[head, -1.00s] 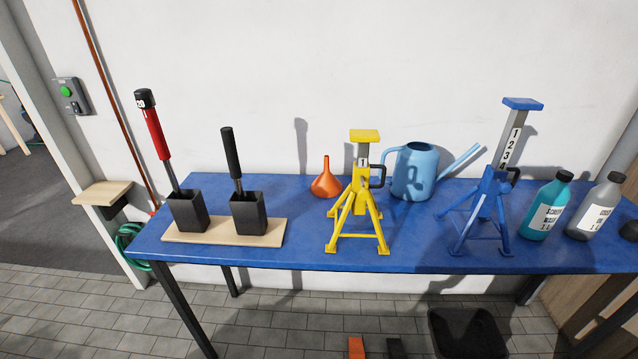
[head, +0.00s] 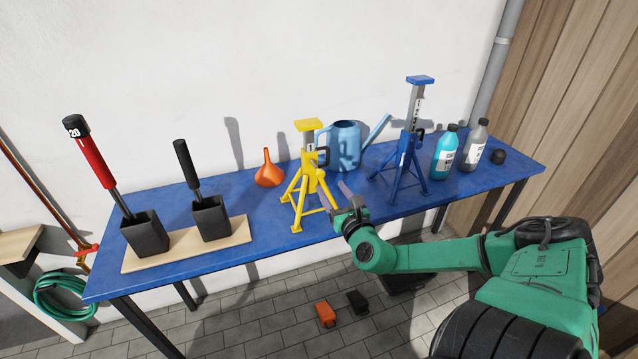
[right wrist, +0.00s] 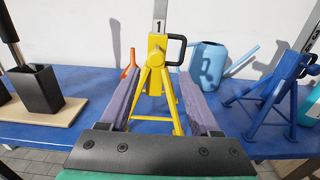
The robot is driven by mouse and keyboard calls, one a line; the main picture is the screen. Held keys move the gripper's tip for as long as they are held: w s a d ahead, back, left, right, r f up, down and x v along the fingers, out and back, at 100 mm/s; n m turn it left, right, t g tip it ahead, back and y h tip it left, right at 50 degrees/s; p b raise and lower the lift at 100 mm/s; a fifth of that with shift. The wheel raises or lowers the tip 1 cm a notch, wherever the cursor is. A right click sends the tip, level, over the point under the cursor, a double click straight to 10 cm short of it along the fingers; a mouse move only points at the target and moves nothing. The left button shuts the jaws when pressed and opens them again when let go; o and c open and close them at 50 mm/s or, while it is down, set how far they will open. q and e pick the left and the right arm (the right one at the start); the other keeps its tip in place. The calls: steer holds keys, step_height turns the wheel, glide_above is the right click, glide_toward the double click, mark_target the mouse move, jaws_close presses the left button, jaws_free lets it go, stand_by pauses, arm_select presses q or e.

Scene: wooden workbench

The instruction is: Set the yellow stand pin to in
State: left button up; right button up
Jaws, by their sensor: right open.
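The yellow stand (head: 309,168) is upright near the bench's front edge, with its post low and the number 1 showing; it is also in the right wrist view (right wrist: 156,78). Its pin (head: 323,157) has a black loop handle on the right side of the collar, clear in the right wrist view (right wrist: 180,50). I cannot tell how deep the pin sits. My right gripper (head: 337,196) is open and empty in front of the stand, below the pin handle. In the right wrist view its fingers show on both sides of the stand, apparently short of it. My left gripper is out of view.
The blue watering can (head: 343,148) is behind and right of the yellow stand. The blue stand (head: 410,150) and bottles (head: 445,155) are farther right. Two black sockets with levers stand on a wooden board (head: 187,247) at the left.

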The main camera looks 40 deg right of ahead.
mark_target(321, 176)
steer(key=b+x, duration=0.1)
steer(key=x, duration=0.6)
steer(key=shift+w+a+r, duration=0.15)
steer(key=shift+w, duration=0.4)
steer(key=shift+s+a, duration=0.1)
steer(key=shift+c, duration=0.8)
jaws_close()
